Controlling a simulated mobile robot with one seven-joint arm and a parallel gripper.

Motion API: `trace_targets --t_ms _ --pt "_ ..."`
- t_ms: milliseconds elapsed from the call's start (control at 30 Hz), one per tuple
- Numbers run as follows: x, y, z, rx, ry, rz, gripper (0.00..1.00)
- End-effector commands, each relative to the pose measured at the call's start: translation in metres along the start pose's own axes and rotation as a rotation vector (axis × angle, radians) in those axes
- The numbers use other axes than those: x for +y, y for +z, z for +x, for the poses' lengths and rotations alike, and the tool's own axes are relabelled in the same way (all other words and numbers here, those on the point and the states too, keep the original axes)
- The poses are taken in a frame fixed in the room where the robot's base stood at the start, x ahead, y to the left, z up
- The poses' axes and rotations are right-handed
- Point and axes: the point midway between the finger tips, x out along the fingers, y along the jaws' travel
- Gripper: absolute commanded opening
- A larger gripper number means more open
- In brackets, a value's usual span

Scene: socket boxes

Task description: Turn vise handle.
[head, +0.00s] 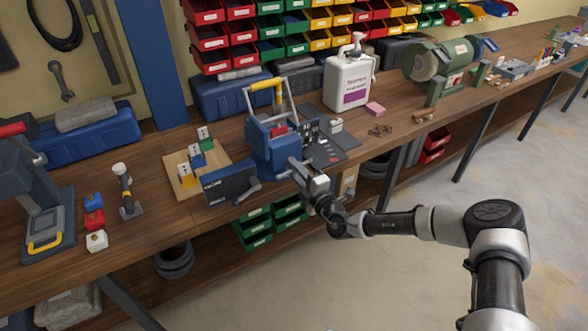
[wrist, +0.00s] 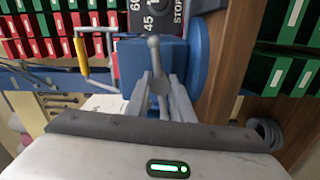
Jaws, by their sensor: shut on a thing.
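The blue vise (head: 272,150) stands at the front edge of the workbench in the head view, and its blue body (wrist: 140,55) fills the middle of the wrist view. The vise handle (wrist: 154,44) is a grey bar with a rounded end. It lies between the two fingers of my gripper (wrist: 160,85), which is shut on it. In the head view my gripper (head: 300,172) is at the vise's front right side, where the grip itself is too small to make out. A grey bar (head: 250,190) shows just left of the gripper, in front of a dark panel.
A yellow-handled frame (head: 266,84) rises behind the vise. A wooden board with switch-like blocks (head: 190,185) lies left. The floor in front is clear.

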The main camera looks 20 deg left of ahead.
Motion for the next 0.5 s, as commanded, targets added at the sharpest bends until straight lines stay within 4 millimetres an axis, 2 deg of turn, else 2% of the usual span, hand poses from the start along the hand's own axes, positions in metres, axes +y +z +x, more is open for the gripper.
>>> trace_targets --t_ms 33,500 --pt "-0.0049 0.0006 -0.0021 -0.001 -0.008 0.020 0.00" --pt "-0.0045 0.0007 -0.0020 -0.001 -0.008 0.109 0.00"
